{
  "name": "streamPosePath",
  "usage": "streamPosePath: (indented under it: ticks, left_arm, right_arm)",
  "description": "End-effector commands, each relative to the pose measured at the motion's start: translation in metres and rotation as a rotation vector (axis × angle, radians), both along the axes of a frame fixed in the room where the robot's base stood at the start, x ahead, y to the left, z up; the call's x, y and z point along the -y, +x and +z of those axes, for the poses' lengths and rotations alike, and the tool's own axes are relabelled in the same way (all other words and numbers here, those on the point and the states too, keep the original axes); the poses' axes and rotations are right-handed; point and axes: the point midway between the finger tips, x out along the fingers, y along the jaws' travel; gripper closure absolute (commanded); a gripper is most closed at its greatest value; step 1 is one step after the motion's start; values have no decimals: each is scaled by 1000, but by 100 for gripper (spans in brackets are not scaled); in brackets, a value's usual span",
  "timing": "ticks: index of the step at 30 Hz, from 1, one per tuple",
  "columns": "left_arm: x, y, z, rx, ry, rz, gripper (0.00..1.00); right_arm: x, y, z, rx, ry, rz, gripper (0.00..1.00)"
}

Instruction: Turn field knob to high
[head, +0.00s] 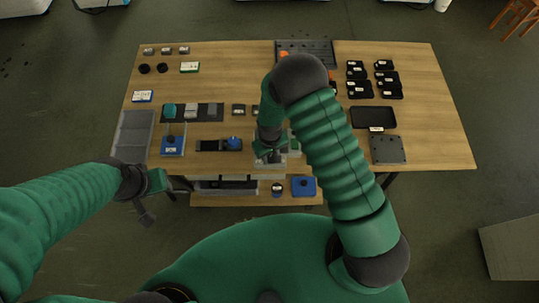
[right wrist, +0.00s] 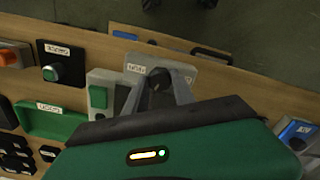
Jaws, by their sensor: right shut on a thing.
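My right gripper (head: 268,156) is over the front middle of the wooden table. In the right wrist view, its grey fingers (right wrist: 158,88) are shut on a dark knob (right wrist: 160,78) on a pale grey box (right wrist: 183,68) with a white label. I cannot read the label clearly, and the knob's setting is hidden between the fingers. In the head view, my arm and gripper hide most of this box. My left gripper (head: 146,208) hangs empty in front of the table's left front edge; its finger gap is too small to judge.
Beside the grey box is a unit with a green button (right wrist: 98,96). A black box with a teal knob (right wrist: 55,72) and a green tray (right wrist: 52,123) are farther left. A lower shelf holds a blue box (head: 304,186). Black parts (head: 358,88) stand at the table's right.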

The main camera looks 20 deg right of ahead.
Motion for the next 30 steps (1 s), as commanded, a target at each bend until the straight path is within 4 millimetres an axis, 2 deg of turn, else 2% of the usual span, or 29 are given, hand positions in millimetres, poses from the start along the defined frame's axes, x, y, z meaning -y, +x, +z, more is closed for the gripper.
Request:
streamPosePath:
  ticks: [21,30]
  left_arm:
    - [0,0,-5,0,0,0,64]
    - [0,0,-5,0,0,0,64]
  right_arm:
    - [-2,-1,0,-2,0,-536,100]
    - [-2,-1,0,-2,-1,-692,100]
